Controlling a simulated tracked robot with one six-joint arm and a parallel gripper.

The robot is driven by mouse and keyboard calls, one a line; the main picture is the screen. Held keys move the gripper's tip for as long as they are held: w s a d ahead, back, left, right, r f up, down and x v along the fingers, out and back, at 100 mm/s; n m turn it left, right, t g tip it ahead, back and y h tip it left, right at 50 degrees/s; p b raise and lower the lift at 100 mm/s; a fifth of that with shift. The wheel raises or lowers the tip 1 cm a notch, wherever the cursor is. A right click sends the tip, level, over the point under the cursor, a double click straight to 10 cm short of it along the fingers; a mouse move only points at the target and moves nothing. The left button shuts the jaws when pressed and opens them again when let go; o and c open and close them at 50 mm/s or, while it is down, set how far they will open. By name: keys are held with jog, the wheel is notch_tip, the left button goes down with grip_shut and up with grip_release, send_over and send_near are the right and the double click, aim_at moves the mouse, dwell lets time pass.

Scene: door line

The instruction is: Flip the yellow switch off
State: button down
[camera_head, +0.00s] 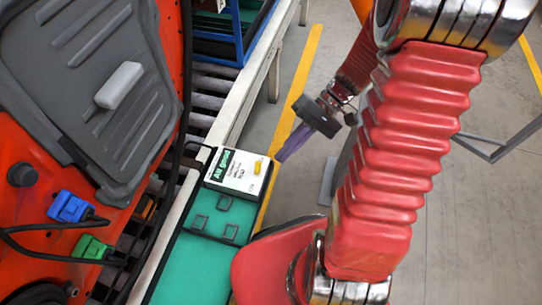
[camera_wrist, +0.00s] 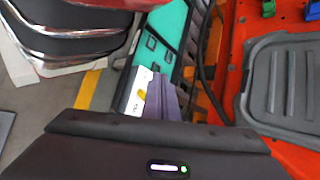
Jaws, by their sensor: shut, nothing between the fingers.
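The yellow switch (camera_head: 257,167) is a small knob on the upper right part of a white panel with a green label (camera_head: 231,173). The panel lies at the end of a teal board. My gripper (camera_head: 281,157) has purple fingers, closed together and empty, pointing down and left beside the panel's upper right corner. In the head view a small gap shows between the fingertips and the switch. In the wrist view the yellow switch (camera_wrist: 142,94) shows just left of the purple fingers (camera_wrist: 160,92), which hide part of the panel. I cannot tell the switch's position.
An orange door (camera_head: 215,290) is not certain, but an orange body with a grey panel (camera_head: 90,75) stands at left, with blue (camera_head: 70,207) and green (camera_head: 90,248) plugs and black cables. A roller conveyor runs behind. A blue crate (camera_head: 222,50) stands at the top.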

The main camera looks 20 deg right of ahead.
jog(key=w+d+f+m+t+y, duration=0.2)
jog(key=d+f+m+t+y, duration=0.1)
jog(key=f+y, duration=0.35)
jog(key=m+t+y, duration=0.2)
jog(key=m+t, duration=0.2)
jog(key=t, duration=0.3)
send_near(270, 162)
jog(key=shift+s+a+r+h, duration=0.15)
jog(key=shift+s+r, duration=0.15)
jog(key=shift+r, duration=0.3)
jog(key=shift+s+a+r+h, duration=0.1)
jog(key=shift+s+r, duration=0.25)
jog(key=shift+r, duration=0.3)
jog(key=shift+x, duration=4.95)
